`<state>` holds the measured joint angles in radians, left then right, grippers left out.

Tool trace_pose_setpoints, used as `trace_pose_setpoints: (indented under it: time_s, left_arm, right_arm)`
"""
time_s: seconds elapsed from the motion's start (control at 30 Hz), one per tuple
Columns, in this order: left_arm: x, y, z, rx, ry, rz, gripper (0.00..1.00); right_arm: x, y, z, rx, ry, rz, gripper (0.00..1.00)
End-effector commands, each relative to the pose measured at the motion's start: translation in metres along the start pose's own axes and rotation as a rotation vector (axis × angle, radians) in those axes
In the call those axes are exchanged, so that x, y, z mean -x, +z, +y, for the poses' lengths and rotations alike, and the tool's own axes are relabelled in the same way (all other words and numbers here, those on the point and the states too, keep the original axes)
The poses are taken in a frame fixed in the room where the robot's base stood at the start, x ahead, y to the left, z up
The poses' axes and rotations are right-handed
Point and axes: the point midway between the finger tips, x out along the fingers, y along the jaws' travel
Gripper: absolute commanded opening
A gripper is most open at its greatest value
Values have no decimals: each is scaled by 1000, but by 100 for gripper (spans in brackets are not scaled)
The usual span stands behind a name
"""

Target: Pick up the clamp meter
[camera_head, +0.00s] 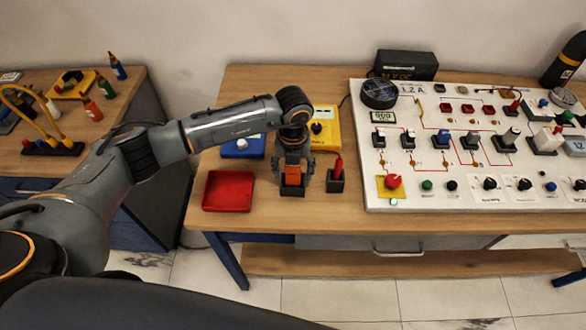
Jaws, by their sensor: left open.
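My left gripper (292,160) points down at the wooden table, just right of a red tray. It is open, with its fingers around the upper part of an orange object (292,180) in a small black holder (292,191). This orange object looks like the clamp meter, but the gripper hides most of it. I cannot tell whether the fingers touch it. My right gripper is not in view.
The red tray (228,191) is close on the left. A red probe in a black stand (336,181) is close on the right. A yellow meter (325,128) and a blue box (243,147) stand behind. A white circuit panel (450,185) fills the right side.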

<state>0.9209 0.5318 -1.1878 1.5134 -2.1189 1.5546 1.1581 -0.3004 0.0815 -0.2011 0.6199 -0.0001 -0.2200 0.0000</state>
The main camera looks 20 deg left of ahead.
Motion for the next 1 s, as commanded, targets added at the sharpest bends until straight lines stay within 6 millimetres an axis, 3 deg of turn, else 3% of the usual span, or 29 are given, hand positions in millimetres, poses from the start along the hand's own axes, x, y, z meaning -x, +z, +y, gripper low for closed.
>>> trace_pose_setpoints:
  time_s: [0.33,0.63,1.0]
  left_arm:
    - [-11,0,0,-1,0,-1,64]
    - [-10,0,0,-1,-1,-1,3]
    - [-6,2,1,0,-1,-2,0]
  right_arm:
    - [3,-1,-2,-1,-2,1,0]
    - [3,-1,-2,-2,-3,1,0]
    - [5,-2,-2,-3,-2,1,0]
